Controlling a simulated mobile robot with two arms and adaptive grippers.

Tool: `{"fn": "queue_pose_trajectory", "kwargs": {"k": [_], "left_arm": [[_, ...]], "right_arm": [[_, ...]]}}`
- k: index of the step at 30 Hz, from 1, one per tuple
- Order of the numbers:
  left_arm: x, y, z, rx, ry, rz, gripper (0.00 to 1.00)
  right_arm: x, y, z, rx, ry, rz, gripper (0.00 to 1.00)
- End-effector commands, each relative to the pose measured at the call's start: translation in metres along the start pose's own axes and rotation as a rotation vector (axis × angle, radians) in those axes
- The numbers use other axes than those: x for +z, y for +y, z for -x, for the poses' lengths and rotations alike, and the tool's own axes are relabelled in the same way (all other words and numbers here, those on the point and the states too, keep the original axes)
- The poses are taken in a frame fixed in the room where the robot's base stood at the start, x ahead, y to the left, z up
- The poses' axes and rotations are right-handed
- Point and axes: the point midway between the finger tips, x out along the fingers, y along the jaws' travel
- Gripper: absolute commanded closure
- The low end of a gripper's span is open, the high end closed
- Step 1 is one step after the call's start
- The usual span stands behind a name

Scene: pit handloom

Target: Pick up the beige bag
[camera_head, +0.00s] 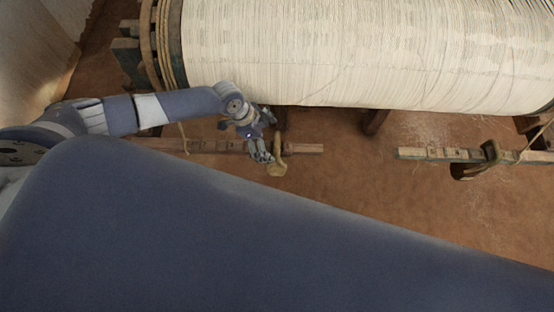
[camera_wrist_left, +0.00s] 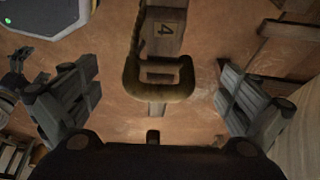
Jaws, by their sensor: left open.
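A tan-brown, bag-like thing (camera_head: 277,168) hangs at the near wooden beam (camera_head: 305,149) in the head view; I take it for the beige bag, though its shape there is small. My right gripper is not in view.
A large roll of cream warp threads (camera_head: 360,52) spans the back, with a rope-wound end (camera_head: 168,45) at left. A second brown thing (camera_head: 470,171) sits at another wooden beam (camera_head: 425,153) at right. Bare earthen floor (camera_head: 350,180) lies between the beams.

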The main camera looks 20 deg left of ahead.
Motion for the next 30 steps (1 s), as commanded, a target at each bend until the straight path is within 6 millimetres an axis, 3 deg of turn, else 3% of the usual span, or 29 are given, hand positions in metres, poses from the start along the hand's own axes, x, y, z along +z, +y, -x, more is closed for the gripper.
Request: {"fn": "queue_pose_trajectory", "kwargs": {"k": [2,9,18,30], "left_arm": [[-0.018,0.001,-0.003,0.001,0.004,-0.001,0.00],[-0.015,0.000,-0.033,0.001,0.000,0.002,0.00],[-0.015,0.001,-0.036,0.001,0.001,0.001,0.00],[-0.015,0.001,-0.036,0.001,0.000,0.001,0.85]], "right_arm": [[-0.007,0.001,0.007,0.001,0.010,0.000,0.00],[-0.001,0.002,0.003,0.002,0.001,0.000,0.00],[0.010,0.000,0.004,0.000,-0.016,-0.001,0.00],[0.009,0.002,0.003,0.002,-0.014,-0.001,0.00]]}}
